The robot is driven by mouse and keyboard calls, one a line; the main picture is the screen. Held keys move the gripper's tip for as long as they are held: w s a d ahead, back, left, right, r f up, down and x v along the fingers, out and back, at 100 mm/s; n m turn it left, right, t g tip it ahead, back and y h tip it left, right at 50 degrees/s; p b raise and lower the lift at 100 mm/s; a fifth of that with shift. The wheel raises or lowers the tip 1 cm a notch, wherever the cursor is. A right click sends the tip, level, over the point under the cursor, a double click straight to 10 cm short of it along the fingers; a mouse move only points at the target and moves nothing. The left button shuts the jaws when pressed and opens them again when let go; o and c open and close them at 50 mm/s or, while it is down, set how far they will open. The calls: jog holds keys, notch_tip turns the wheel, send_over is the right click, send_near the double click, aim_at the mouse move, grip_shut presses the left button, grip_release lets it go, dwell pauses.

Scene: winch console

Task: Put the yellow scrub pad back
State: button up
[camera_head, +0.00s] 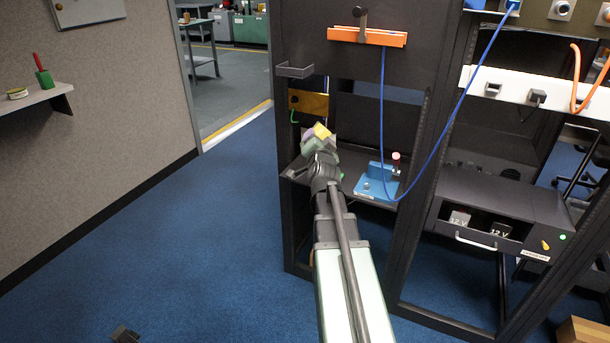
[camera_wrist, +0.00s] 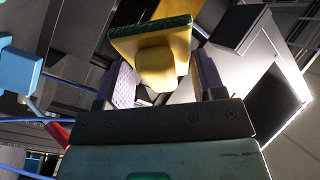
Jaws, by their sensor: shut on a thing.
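The yellow scrub pad (camera_wrist: 158,62) is between the fingers of my gripper (camera_wrist: 165,88) in the wrist view. It has a yellow grip and a dark green scrub layer along its far edge. My gripper is shut on its yellow grip. In the head view, a small yellow part of the pad (camera_head: 321,131) shows at the tip of my gripper (camera_head: 319,140), in front of the dark rack's left bay. The arm hides part of the shelf behind it.
A blue box (camera_head: 370,184) with a red-topped knob stands on the rack shelf, right of my gripper. A blue cable (camera_head: 381,110) hangs in front of the rack. A yellow plate (camera_head: 314,103) and a small grey bracket (camera_head: 295,71) are at the rack's left.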

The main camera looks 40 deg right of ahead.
jog(key=shift+w+d+f+n+y, duration=0.1)
jog(key=shift+w+f+n+y, duration=0.1)
jog(key=shift+f+y, duration=0.2)
jog(key=shift+w+d+f+n+y, duration=0.1)
jog(key=shift+w+f+n+y, duration=0.1)
jog(key=shift+f+y, duration=0.15)
notch_tip(320, 180, down, 9)
jog(key=d+n+g+y, duration=0.2)
jog(key=n+g+y, duration=0.3)
jog(key=y, duration=0.1)
jog(key=n+g+y, duration=0.2)
jog(key=n+g, duration=0.4)
send_over(306, 173)
jog(key=s, duration=0.2)
jog(key=shift+h, duration=0.25)
jog(key=f, duration=0.5)
jog(key=shift+w+a+f, duration=0.1)
jog(key=shift+a+f, duration=0.05)
jog(key=shift+a, duration=0.1)
jog(key=b+x, duration=0.3)
jog(key=x, duration=0.1)
jog(key=shift+s+a+f+b, duration=0.15)
jog(key=shift+s+a+b, duration=0.05)
jog(key=shift+s+b, duration=0.2)
jog(key=shift+r, duration=0.3)
jog(key=shift+c, duration=0.2)
jog(key=shift+f, duration=0.1)
jog(key=o, duration=0.9)
